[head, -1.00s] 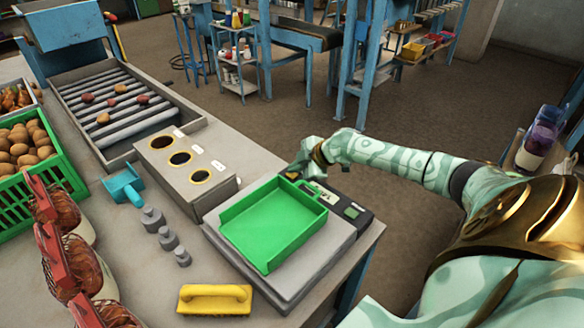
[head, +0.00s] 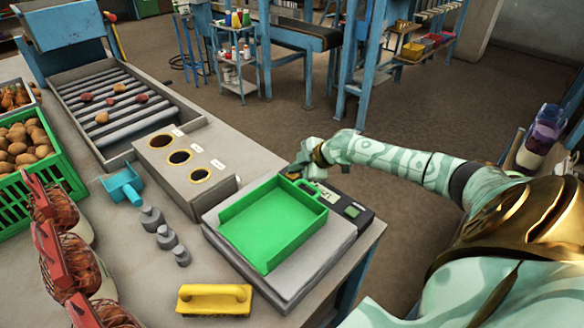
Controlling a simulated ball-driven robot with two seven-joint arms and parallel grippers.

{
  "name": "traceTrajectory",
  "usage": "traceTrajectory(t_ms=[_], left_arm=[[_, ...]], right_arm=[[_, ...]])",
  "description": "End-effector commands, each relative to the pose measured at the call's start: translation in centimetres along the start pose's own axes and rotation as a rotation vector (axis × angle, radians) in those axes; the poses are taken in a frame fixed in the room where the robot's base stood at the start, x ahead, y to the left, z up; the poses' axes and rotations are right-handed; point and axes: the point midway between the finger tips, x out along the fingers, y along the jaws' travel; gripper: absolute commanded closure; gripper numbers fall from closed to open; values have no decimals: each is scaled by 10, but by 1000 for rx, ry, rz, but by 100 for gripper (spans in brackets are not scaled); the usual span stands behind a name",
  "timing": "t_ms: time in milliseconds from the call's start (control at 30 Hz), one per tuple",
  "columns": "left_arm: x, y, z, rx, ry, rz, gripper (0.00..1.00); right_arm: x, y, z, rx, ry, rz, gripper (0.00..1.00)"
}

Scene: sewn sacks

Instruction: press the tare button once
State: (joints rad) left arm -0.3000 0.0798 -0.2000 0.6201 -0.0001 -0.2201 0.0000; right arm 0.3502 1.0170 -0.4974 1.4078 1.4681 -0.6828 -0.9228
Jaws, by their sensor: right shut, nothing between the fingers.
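The scale (head: 322,256) is a grey platform on the bench, with a dark control strip (head: 363,219) along its far right edge. A green open tray (head: 265,232) sits on its platform. The strip carries a small display (head: 327,197) and a green button (head: 351,211); I cannot read any label. My right gripper (head: 297,174) is shut and empty at the far end of the strip, by the tray's far corner. I cannot tell whether its fingertips touch the strip. My left gripper is not in view.
A grey box with round holes (head: 187,177) stands left of the scale. A green crate of potatoes (head: 62,182) and netted sacks (head: 68,262) stand at left.

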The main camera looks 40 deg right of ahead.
Motion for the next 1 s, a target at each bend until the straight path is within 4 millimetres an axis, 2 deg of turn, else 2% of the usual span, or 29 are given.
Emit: traceTrajectory(t_ms=[500, 867, 1000], left_arm=[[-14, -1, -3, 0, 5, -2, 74], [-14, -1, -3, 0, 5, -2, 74], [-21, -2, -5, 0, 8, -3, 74]], right_arm=[[-13, 9, -9, 0, -1, -1, 100], [-13, 9, -9, 0, -1, -1, 100], [-19, 14, -14, 0, 0, 0, 100]])
